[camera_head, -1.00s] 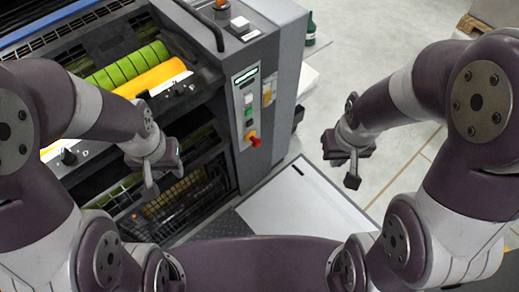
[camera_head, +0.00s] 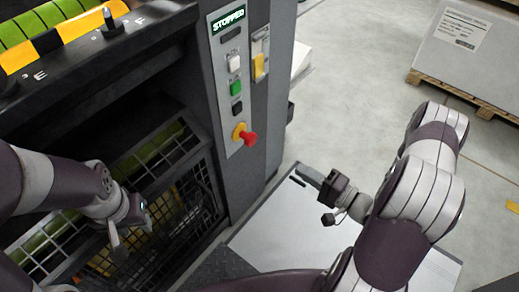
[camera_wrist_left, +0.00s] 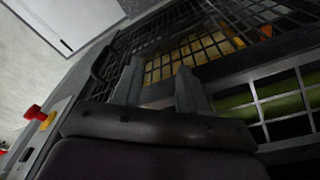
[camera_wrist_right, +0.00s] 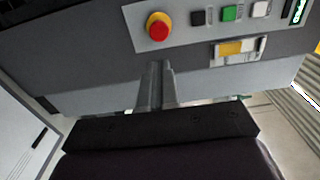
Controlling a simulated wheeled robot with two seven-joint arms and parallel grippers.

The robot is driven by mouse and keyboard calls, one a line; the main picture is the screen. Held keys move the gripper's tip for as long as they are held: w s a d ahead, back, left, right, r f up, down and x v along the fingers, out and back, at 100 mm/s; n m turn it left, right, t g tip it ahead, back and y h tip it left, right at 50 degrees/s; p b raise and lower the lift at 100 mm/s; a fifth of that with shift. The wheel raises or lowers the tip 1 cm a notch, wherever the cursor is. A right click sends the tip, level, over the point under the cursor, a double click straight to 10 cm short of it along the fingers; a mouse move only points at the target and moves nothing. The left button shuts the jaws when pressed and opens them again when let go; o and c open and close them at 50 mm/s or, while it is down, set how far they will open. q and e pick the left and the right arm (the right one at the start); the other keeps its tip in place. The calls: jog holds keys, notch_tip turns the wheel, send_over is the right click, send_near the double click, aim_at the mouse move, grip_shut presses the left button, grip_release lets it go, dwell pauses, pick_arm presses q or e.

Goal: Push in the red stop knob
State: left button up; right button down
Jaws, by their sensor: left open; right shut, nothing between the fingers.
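The red stop knob (camera_head: 249,138) sticks out from a yellow collar at the bottom of the grey control panel (camera_head: 227,75). The knob also shows in the right wrist view (camera_wrist_right: 158,28), above and beyond the fingertips, and at the left edge of the left wrist view (camera_wrist_left: 33,112). My right gripper (camera_head: 308,177) is shut and empty, apart from the knob, to its lower right. Its closed fingers (camera_wrist_right: 156,76) point towards the panel. My left gripper (camera_head: 132,215) is open and empty in front of the machine's lower grille.
The panel's display (camera_head: 228,19) reads STOPPED. White (camera_head: 234,63), green (camera_head: 236,88) and black (camera_head: 237,107) buttons sit above the knob. A yellow-marked holder (camera_head: 260,62) is beside them. A wire guard (camera_head: 170,190) is near my left gripper. A pallet (camera_head: 470,100) stands at the back right.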

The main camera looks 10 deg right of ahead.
aim_at(254, 140)
jog(key=b+x, duration=0.5)
jog(key=x, duration=0.8)
jog(key=shift+w+a+f, duration=0.15)
jog(key=shift+a, duration=0.05)
jog(key=shift+w+a, duration=0.15)
jog(key=shift+w, duration=0.1)
jog(key=shift+w+a+r+p, duration=0.45)
jog(key=shift+w+p, duration=0.1)
jog(key=shift+p, duration=0.2)
jog(key=shift+w+a+f, duration=0.1)
jog(key=shift+w+f, duration=0.05)
jog(key=shift+w, duration=0.05)
jog(key=shift+f, duration=0.1)
